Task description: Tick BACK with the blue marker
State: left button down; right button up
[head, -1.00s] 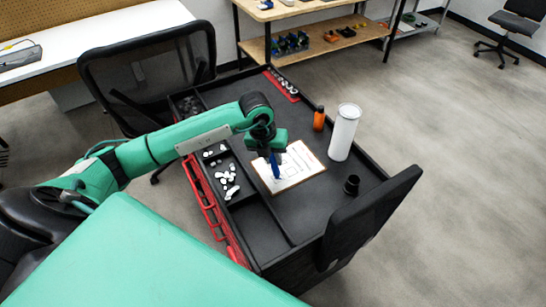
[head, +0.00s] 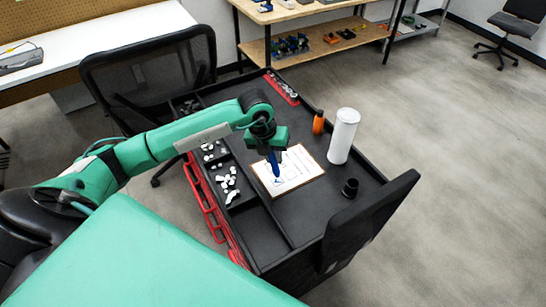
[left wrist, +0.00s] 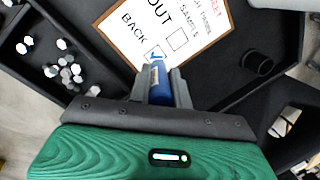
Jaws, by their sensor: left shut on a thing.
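The blue marker (left wrist: 159,88) is held between the fingers of my left gripper (head: 273,152), which is shut on it, tip pointing down. It also shows in the head view (head: 275,165). The clipboard sheet (head: 295,171) lies flat on the black cart top below it. In the left wrist view the sheet (left wrist: 178,22) reads OUT and BACK, each with a box. The box beside BACK (left wrist: 156,53) has a blue tick mark in it. The box beside OUT (left wrist: 177,40) is empty. The marker's tip is hidden or too small to tell if it touches the paper.
A white cylinder (head: 343,136) and an orange bottle (head: 318,121) stand behind and right of the clipboard. A black cup (head: 350,187) stands near the right edge. A tray with several white pieces (head: 228,180) lies at left. A black chair (head: 150,75) is behind the cart.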

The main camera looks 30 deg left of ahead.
pick_arm(q)
jog(key=shift+w+d+p+v, duration=0.1)
jog(key=shift+p+v, duration=0.25)
jog(key=shift+v, duration=0.35)
jog(key=shift+w+d+p+v, duration=0.1)
jog(key=shift+p+v, duration=0.25)
jog(key=shift+v, duration=0.4)
jog(key=shift+w+d+p+v, duration=0.15)
jog(key=shift+p+v, duration=0.2)
jog(key=shift+v, duration=0.35)
